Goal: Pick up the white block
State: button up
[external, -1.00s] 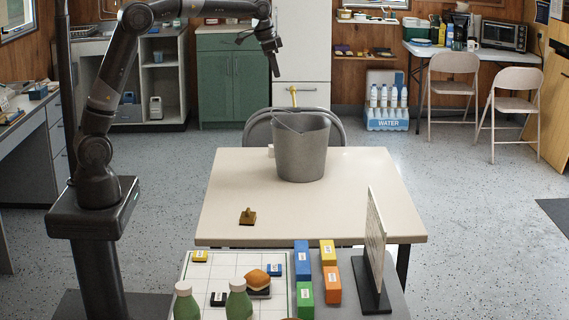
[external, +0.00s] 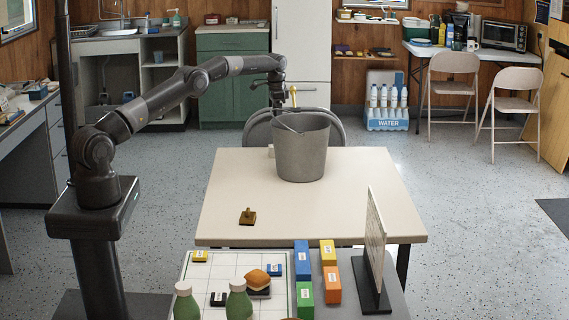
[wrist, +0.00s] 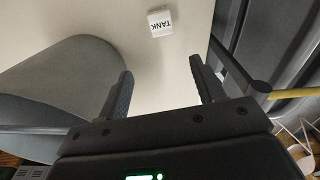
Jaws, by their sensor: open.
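The white block (wrist: 161,23) lies on the tabletop in the wrist view, with a label reading "TANK". In the external view the white block (external: 271,151) shows small at the table's far edge, just left of the grey bucket and partly hidden by it. My gripper (external: 277,106) is above that far edge, behind the bucket's left side. In the wrist view my gripper (wrist: 160,68) is open, nothing between its fingers, and the block is beyond the fingertips, apart from them.
The grey bucket (external: 306,155) stands close beside the block; it fills the wrist view's left side (wrist: 45,95). A folding chair (external: 257,127) is behind the table (external: 230,190). A yellow handle (wrist: 288,94) is close at the right of my gripper. A small brown object (external: 247,217) sits on the table's front part.

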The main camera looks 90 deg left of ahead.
send_near(271, 146)
jog(key=shift+g, duration=0.3)
jog(key=f, duration=0.1)
jog(key=w+f, duration=0.1)
jog(key=f, duration=0.1)
jog(key=a+f, duration=0.1)
jog(key=f, duration=0.1)
jog(key=shift+w+a+f, duration=0.1)
jog(key=shift+w+f, duration=0.15)
jog(key=shift+w, duration=0.1)
jog(key=shift+s+f, duration=0.15)
jog(key=shift+f, duration=0.3)
jog(key=shift+s+f, duration=0.2)
jog(key=shift+f, duration=0.3)
jog(key=shift+s+d+f, duration=0.15)
jog(key=shift+f, duration=0.75)
jog(key=shift+s+d+f, duration=0.15)
jog(key=shift+d+f, duration=0.05)
jog(key=shift+f, duration=0.75)
jog(key=c, duration=1.1)
